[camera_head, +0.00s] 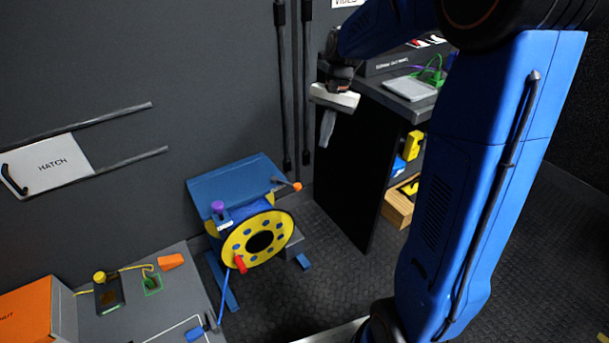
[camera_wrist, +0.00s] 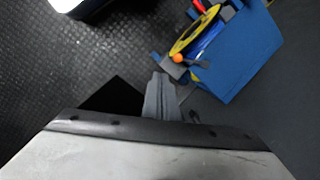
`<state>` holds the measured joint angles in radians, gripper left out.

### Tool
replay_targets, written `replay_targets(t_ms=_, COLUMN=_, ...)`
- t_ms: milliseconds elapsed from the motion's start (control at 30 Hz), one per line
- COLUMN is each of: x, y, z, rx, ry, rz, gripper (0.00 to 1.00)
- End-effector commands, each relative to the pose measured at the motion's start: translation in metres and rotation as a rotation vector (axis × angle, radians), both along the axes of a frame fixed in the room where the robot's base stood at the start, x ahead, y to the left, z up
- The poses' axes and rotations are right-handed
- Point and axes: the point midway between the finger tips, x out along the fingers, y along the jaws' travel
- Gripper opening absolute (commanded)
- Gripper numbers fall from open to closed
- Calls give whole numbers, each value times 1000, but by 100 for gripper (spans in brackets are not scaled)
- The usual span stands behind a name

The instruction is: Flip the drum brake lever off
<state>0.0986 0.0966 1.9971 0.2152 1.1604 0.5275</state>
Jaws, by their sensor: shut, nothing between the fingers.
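The cable drum (camera_head: 258,240) is a yellow-flanged reel on a blue stand against the wall, with a blue sloping plate (camera_head: 235,185) above it. A short lever with an orange knob (camera_head: 296,186) sticks out at its upper right; it also shows in the wrist view as an orange ball (camera_wrist: 178,58). A purple knob (camera_head: 217,206) stands on the drum's top left and a red handle (camera_head: 240,264) on the flange face. No label shows which is the brake lever. My gripper (camera_head: 325,142) is shut and empty, above and right of the drum, apart from it. Its fingers show in the wrist view (camera_wrist: 158,82).
A dark cabinet (camera_head: 350,180) stands right of the drum, close to my gripper. A grey bench (camera_head: 180,305) with an orange box (camera_head: 38,312) and small devices is at front left. A hatch panel (camera_head: 48,165) is on the wall. Dark floor (camera_head: 320,255) is clear between drum and cabinet.

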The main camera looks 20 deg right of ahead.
Motion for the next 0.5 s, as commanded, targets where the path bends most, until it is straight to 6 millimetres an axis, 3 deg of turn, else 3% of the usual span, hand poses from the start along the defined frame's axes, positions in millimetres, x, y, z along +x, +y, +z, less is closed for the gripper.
replay_targets(t_ms=300, x=53, y=-6, z=-45, rx=36, ry=113, rz=-121, gripper=0)
replay_targets(t_ms=500, x=75, y=-9, z=-66, rx=50, ry=162, rz=-177, gripper=0)
